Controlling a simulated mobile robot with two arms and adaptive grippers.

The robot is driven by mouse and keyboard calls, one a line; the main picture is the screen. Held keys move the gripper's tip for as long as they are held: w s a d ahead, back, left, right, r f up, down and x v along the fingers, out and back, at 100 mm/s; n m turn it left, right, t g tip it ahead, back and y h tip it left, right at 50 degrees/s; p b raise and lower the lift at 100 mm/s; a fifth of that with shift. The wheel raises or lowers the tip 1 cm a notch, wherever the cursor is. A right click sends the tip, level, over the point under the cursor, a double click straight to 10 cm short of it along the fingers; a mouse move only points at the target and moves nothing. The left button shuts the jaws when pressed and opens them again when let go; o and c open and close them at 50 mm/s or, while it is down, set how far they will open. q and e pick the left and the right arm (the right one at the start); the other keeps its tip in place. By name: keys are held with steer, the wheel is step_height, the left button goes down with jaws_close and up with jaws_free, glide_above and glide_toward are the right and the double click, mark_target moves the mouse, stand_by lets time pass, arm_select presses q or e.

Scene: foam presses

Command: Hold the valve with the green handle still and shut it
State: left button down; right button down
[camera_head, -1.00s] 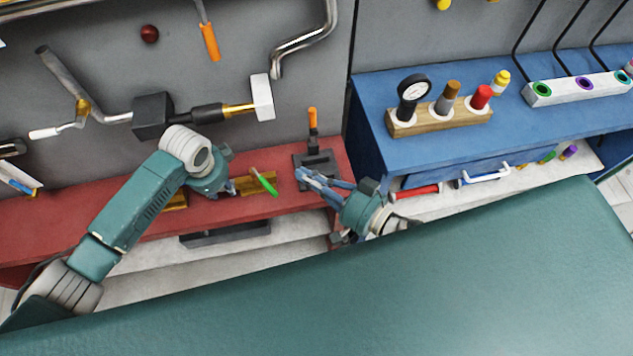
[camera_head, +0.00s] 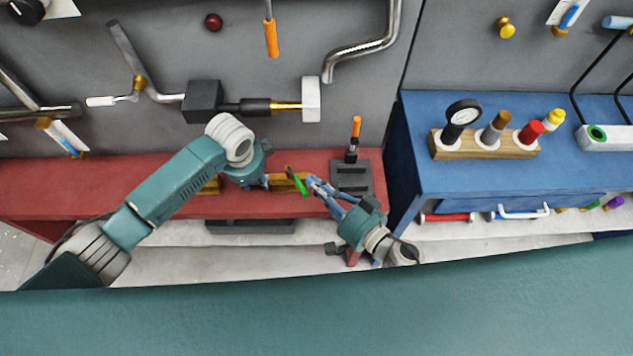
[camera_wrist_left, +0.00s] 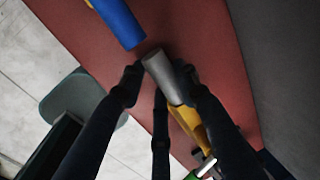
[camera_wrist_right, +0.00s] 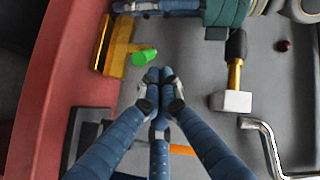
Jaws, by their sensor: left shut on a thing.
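The valve's green handle (camera_head: 301,187) slants over the brass-coloured block (camera_head: 281,184) on the red bench. My left gripper (camera_head: 255,181) is beside that block; in the left wrist view its fingers close around a grey cylinder (camera_wrist_left: 163,77), which meets a yellow part (camera_wrist_left: 187,122) with the green handle (camera_wrist_left: 206,166) beyond. My right gripper (camera_head: 313,183) has its fingertips close to the handle's right side. In the right wrist view its fingertips (camera_wrist_right: 160,88) are together with nothing seen between them, and the green handle (camera_wrist_right: 145,56) lies just past them, apparently apart.
A dark stand with an orange-topped lever (camera_head: 356,127) is just behind my right gripper. A hammer-like tool with a white head (camera_head: 311,100) hangs on the grey wall above. A blue cabinet (camera_head: 445,187) is at the right. A blue cylinder (camera_wrist_left: 119,22) lies near my left fingers.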

steer(key=shift+a, duration=0.15)
steer(key=shift+s+a+m+t+h, duration=0.2)
steer(key=shift+m+t+h, duration=0.2)
steer(key=shift+t, duration=0.1)
steer(key=shift+s+a+m+t+h, duration=0.3)
steer(key=shift+a+m+h, duration=0.1)
steer(key=shift+h, duration=0.1)
steer(key=shift+a, duration=0.1)
steer(key=shift+s+a+f, duration=0.1)
steer(key=shift+s+a, duration=0.3)
steer(key=shift+a, duration=0.35)
steer(key=shift+s+a+f, duration=0.1)
steer(key=shift+s+a, duration=0.25)
steer(key=shift+a, duration=0.35)
arm_select(q)
steer(key=shift+r, duration=0.1)
